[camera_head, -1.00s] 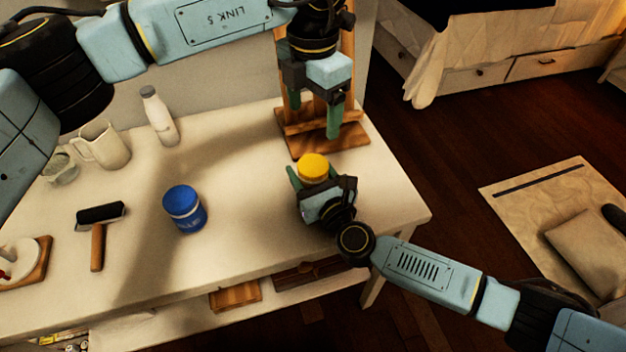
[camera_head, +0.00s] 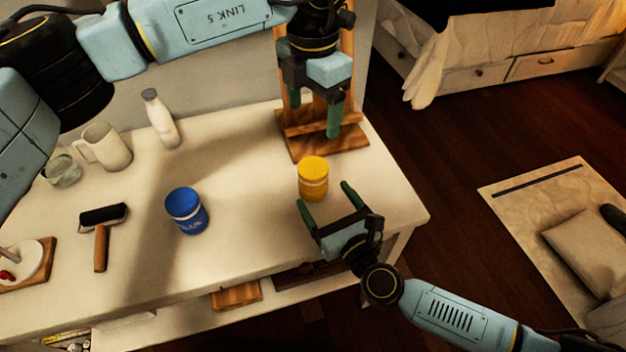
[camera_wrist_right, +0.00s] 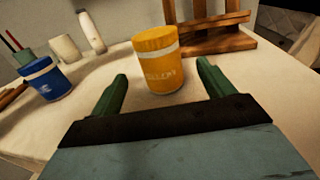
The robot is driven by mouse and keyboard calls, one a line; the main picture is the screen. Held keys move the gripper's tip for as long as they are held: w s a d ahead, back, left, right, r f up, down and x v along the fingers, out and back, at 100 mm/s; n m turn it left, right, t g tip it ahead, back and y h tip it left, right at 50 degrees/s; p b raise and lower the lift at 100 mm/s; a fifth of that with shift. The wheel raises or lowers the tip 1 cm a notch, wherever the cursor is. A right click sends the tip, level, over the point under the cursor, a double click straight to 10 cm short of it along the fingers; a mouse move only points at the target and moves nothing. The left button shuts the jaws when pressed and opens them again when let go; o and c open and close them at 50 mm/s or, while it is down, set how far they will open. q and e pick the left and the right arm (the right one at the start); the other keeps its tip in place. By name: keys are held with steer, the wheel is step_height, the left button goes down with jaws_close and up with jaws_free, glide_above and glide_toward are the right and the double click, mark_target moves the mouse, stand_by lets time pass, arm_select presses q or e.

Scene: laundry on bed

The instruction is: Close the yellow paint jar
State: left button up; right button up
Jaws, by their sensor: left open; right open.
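The yellow paint jar (camera_head: 313,180) stands upright on the table in front of the wooden easel. Its yellow lid sits on top, with a pale band below it; I cannot tell how tightly it is on. In the right wrist view the jar (camera_wrist_right: 160,62) stands beyond the fingertips. My right gripper (camera_head: 326,194) is open and empty, just in front of the jar and apart from it; its two green fingers also show in the right wrist view (camera_wrist_right: 162,82). My left gripper (camera_head: 313,122) points down, open and empty, above the easel's base behind the jar.
A blue paint jar (camera_head: 186,211) stands left of the yellow one. A roller (camera_head: 101,234), mug (camera_head: 105,146), glass (camera_head: 63,170), white bottle (camera_head: 159,119) and palette (camera_head: 24,262) are further left. The wooden easel (camera_head: 332,143) stands behind. The table (camera_head: 250,215) is clear between the jars.

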steer(key=v, duration=0.5)
steer(key=shift+s, duration=0.1)
stand_by(0.4)
